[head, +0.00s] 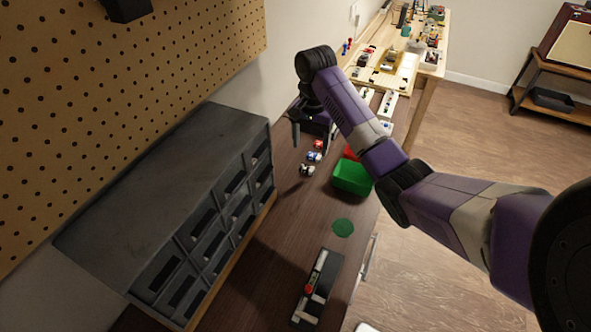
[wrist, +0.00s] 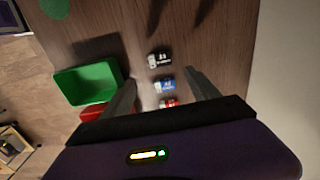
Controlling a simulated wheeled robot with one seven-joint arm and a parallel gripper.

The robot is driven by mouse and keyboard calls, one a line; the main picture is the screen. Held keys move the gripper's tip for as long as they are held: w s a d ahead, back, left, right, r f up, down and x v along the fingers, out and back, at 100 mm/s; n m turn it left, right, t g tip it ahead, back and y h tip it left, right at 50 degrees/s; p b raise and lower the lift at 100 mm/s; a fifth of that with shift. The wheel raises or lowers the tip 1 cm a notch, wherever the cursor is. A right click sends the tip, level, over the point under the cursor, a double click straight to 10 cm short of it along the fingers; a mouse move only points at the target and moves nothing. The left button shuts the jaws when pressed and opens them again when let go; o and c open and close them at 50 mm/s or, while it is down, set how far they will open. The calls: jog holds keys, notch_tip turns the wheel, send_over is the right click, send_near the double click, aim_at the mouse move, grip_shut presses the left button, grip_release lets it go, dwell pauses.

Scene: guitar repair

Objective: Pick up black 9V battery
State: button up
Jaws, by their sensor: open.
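The black 9V battery (wrist: 160,59) lies on the brown bench as the outermost of a row of small batteries. In the head view it is the nearest of the row, a small black and white block (head: 307,170). My gripper (wrist: 161,80) is open and empty above the row. In the wrist view its two fingers spread to either side of the row, and the black battery lies just past the fingertips. In the head view the gripper (head: 312,133) hangs over the bench, with the battery a little nearer the camera. The height gap is hard to tell.
Beside the black battery are a blue battery (wrist: 165,86) and a red one (wrist: 168,103). A green bin (head: 352,177) and a red bin (head: 351,152) stand to the right. A grey drawer cabinet (head: 165,190) stands at left. A green disc (head: 343,227) lies nearer.

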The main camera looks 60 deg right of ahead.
aim_at(308, 168)
jog(key=shift+s+a+f, duration=0.1)
jog(key=shift+s+f, duration=0.05)
jog(key=shift+s, duration=0.05)
jog(key=shift+w+a+f+p, duration=0.15)
jog(key=shift+f+p, duration=0.1)
jog(key=shift+f, duration=1)
jog(key=shift+s+a+f+p, duration=0.1)
jog(key=shift+f+p, duration=0.2)
jog(key=shift+f, duration=1)
jog(key=shift+w+a+f+p, duration=0.15)
jog(key=shift+f+p, duration=0.1)
jog(key=shift+f, duration=1)
jog(key=c, duration=1.3)
jog(key=shift+r, duration=0.1)
